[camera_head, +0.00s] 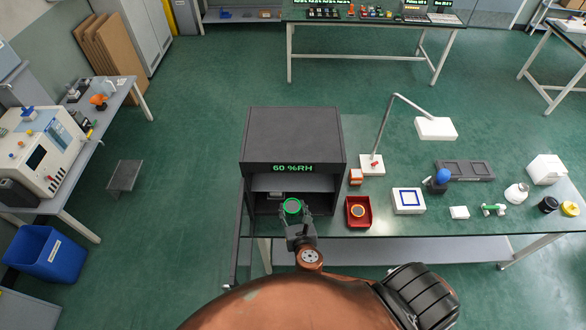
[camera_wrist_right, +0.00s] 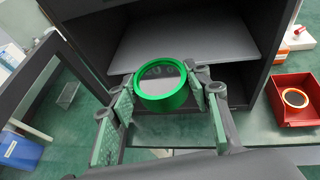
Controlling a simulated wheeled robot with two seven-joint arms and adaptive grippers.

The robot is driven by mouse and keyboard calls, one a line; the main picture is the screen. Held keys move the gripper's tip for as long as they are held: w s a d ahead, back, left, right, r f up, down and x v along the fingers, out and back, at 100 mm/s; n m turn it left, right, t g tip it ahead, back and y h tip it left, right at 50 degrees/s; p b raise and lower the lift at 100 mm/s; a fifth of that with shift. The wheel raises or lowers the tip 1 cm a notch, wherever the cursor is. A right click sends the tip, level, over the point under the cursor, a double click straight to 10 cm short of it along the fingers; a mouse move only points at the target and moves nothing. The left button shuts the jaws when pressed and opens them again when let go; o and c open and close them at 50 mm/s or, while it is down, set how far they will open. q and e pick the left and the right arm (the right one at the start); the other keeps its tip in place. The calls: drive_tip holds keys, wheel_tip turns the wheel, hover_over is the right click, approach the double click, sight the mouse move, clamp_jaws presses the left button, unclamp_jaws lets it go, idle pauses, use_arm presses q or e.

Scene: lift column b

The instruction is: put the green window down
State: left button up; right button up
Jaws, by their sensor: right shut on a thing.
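The green window (camera_head: 292,206), a round green ring with a grey, glassy middle, is at the open front of the dark cabinet (camera_head: 293,135) whose display reads "60 %RH". My right gripper (camera_head: 296,216) is shut on the green window. In the right wrist view the window (camera_wrist_right: 162,98) sits between the two finger pads of the gripper (camera_wrist_right: 165,105), in front of the cabinet's inner shelf (camera_wrist_right: 185,50). I cannot tell whether its underside touches anything. My left gripper is not in view.
The cabinet's framed door (camera_wrist_right: 48,85) stands open on the left. Right of the cabinet, a red tray (camera_head: 358,224) holds an orange-rimmed ring (camera_head: 358,211). Bare tabletop shows between these things.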

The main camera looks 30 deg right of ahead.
drive_tip(key=p, duration=0.3)
hover_over(293, 181)
wheel_tip(293, 181, down, 2)
drive_tip(key=shift+s+f+b, duration=0.1)
drive_tip(key=shift+f+b, duration=0.15)
drive_tip(key=shift+b, duration=0.05)
drive_tip(key=shift+s+f, duration=0.1)
drive_tip(key=shift+f, duration=0.4)
wheel_tip(293, 181, down, 3)
drive_tip(key=shift+r, duration=0.2)
drive_tip(key=shift+w+d+f, duration=0.1)
drive_tip(key=shift+w+f, duration=0.15)
drive_tip(key=shift+f, duration=0.2)
